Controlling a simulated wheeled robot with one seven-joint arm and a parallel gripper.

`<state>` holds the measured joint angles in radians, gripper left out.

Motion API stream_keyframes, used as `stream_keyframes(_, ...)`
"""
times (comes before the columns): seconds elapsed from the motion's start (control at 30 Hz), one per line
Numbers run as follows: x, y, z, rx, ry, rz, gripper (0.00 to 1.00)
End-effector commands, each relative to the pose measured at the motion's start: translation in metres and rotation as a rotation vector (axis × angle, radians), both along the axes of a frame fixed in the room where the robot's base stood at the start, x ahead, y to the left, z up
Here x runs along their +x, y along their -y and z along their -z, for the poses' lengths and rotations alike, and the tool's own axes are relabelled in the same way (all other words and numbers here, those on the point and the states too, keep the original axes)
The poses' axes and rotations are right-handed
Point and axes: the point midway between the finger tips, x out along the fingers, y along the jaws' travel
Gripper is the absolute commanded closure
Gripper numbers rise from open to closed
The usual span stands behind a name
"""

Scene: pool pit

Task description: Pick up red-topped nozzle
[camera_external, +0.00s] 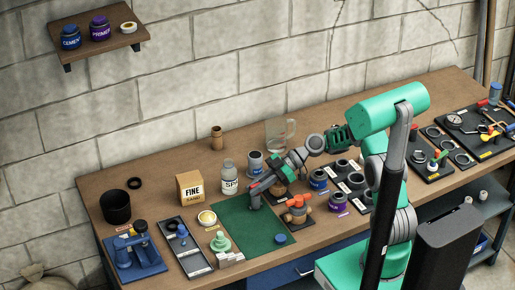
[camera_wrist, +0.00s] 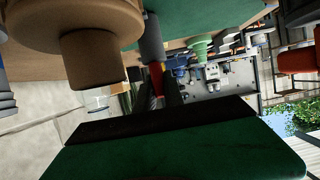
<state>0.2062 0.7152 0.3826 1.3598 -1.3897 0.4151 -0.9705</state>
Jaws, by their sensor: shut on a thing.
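My gripper (camera_external: 255,196) is low over the green mat (camera_external: 232,228) in the external view, its fingers pointing down and shut on a slim grey piece. In the wrist view my gripper (camera_wrist: 165,85) shows dark fingers, partly hidden by the dark-edged green part in front. Between them is the red-topped nozzle (camera_wrist: 152,42), with a grey body and red and yellow parts at the finger end. Its grey end is at or close to the green mat (camera_wrist: 205,15); I cannot tell whether it touches. In the external view the nozzle is mostly hidden by the fingers.
A brass valve with an orange-red handle (camera_external: 297,202) stands right of my gripper. A white bottle (camera_external: 229,178) and a tin (camera_external: 255,163) stand behind. A green stepped cone (camera_external: 220,242) is at left. A large brown object (camera_wrist: 90,60) is close in the wrist view. The mat's middle is clear.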

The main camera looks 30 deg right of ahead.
Motion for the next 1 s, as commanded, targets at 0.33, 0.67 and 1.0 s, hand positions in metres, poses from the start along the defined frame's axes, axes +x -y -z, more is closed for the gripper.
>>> stream_keyframes(0.33,0.0,0.0,0.0,0.0,0.0,0.0,1.0)
stream_keyframes(0.67,0.0,0.0,-0.001,0.0,0.001,0.0,1.0)
stream_keyframes(1.0,-0.011,0.005,-0.044,-0.001,0.005,0.002,1.0)
